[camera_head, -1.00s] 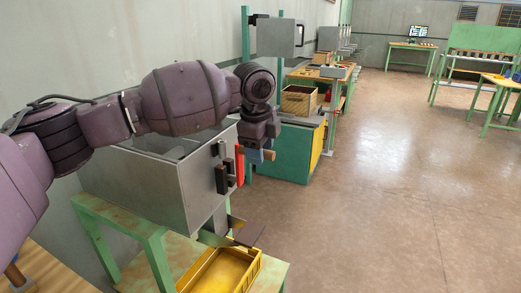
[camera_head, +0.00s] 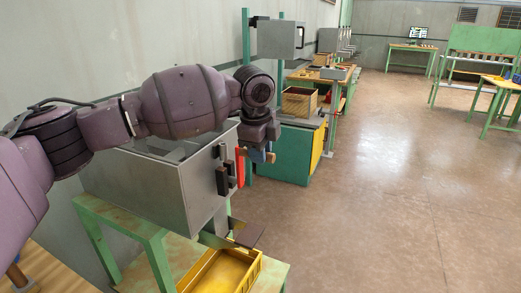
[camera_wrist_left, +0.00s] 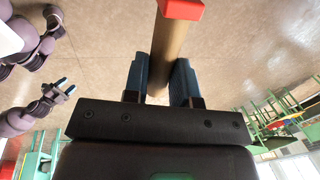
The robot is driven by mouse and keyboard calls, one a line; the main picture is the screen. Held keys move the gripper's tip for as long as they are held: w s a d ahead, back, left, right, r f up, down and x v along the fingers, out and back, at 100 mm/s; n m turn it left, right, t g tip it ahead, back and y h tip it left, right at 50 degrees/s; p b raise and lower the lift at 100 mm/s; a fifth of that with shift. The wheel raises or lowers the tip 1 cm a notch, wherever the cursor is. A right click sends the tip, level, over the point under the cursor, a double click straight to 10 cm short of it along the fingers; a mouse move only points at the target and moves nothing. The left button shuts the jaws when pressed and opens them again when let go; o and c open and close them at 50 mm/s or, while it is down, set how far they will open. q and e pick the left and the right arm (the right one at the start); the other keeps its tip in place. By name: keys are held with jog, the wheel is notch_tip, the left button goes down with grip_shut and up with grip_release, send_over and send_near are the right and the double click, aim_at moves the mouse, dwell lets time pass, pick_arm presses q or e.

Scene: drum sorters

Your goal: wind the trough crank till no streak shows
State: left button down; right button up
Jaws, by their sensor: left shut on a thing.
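The trough is a grey metal box (camera_head: 150,190) on a green stand, its top partly hidden by my left arm. On its right end is the crank, with a red arm (camera_head: 240,168) and a wooden handle (camera_head: 270,157). My left gripper (camera_head: 260,153) is at the handle. In the left wrist view its blue fingers (camera_wrist_left: 160,82) are shut around the wooden handle (camera_wrist_left: 168,50), and the red crank arm (camera_wrist_left: 181,9) shows at the top. My right gripper (camera_wrist_left: 66,87) appears in the left wrist view, fingers apart and empty. No streak can be made out.
A yellow tray (camera_head: 222,272) sits on the stand below a grey chute plate (camera_head: 248,236). A green and yellow cabinet with a wooden crate (camera_head: 299,101) stands just beyond.

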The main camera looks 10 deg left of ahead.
pick_arm(q)
jog(key=s+a+f+t+h+p, duration=0.1)
jog(key=s+f+t+h+p, duration=0.1)
jog(key=s+t+p, duration=0.4)
jog(key=shift+a+t+p, duration=0.3)
jog(key=shift+a+p, duration=0.1)
jog(key=shift+p, duration=1.45)
pick_arm(e)
notch_tip(320, 180, up, 7)
jog(key=s, duration=0.1)
jog(key=shift+s+d+r+t, duration=0.15)
jog(key=shift+s+d+t, duration=0.05)
jog(key=shift+d+t, duration=0.15)
pick_arm(q)
jog(key=shift+f, duration=0.15)
pick_arm(e)
jog(key=shift+w+r, duration=0.15)
pick_arm(q)
jog(key=c, duration=0.9)
grip_release()
jog(key=shift+c, duration=0.2)
pick_arm(e)
jog(key=shift+w+a+r, duration=0.1)
jog(key=shift+w+r, duration=0.2)
jog(key=shift+w, duration=0.15)
jog(key=shift+s+f, duration=0.1)
jog(key=shift+s, duration=0.05)
